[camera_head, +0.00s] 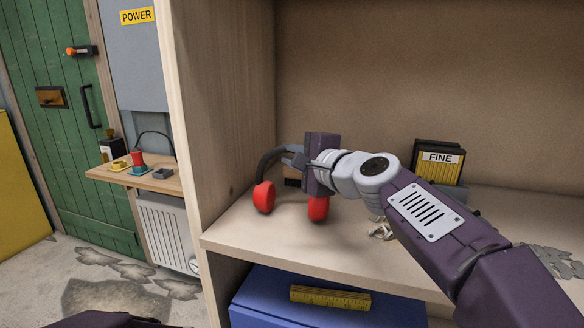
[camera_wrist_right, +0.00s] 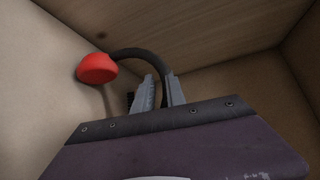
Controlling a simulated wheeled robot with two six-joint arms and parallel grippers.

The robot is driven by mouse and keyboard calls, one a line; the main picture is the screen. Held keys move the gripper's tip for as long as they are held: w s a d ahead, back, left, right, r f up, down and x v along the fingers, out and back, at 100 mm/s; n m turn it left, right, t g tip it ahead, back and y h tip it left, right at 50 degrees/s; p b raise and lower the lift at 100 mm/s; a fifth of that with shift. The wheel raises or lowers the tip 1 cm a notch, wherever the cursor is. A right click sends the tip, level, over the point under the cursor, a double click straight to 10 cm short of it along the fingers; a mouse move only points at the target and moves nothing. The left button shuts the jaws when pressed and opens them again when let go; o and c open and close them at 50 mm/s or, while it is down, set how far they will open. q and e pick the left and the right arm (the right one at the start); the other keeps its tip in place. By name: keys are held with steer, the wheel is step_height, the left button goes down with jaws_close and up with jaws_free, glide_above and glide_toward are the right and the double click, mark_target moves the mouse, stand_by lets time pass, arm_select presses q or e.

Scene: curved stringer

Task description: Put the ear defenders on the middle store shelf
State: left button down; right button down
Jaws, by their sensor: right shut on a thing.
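The ear defenders, with red cups (camera_head: 264,197) and a dark headband, are at the left part of the wooden store shelf (camera_head: 240,238). My right gripper (camera_head: 292,157) is shut on the headband. The cups hang below it, close to the shelf board; I cannot tell whether they touch it. In the right wrist view one red cup (camera_wrist_right: 97,68) and the curved black band show, with the band between the fingers (camera_wrist_right: 158,92). The other cup is hidden there. My left gripper is not in view.
The shelf's upright side panel (camera_head: 222,110) is close on the left. A black and yellow box marked FINE (camera_head: 438,162) stands further right, with a small pale item (camera_head: 381,231) before it. Below are a blue box (camera_head: 265,290) and a yellow block (camera_head: 330,297).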

steer(key=shift+r, duration=0.1)
steer(key=c, duration=1.4)
jaws_free()
steer(key=shift+o, duration=0.2)
steer(key=shift+s+d, duration=0.1)
steer(key=shift+s, duration=0.05)
steer(key=b+v, duration=0.3)
steer(key=v, duration=0.8)
steer(key=shift+s+d, duration=0.15)
steer(key=shift+s, duration=0.25)
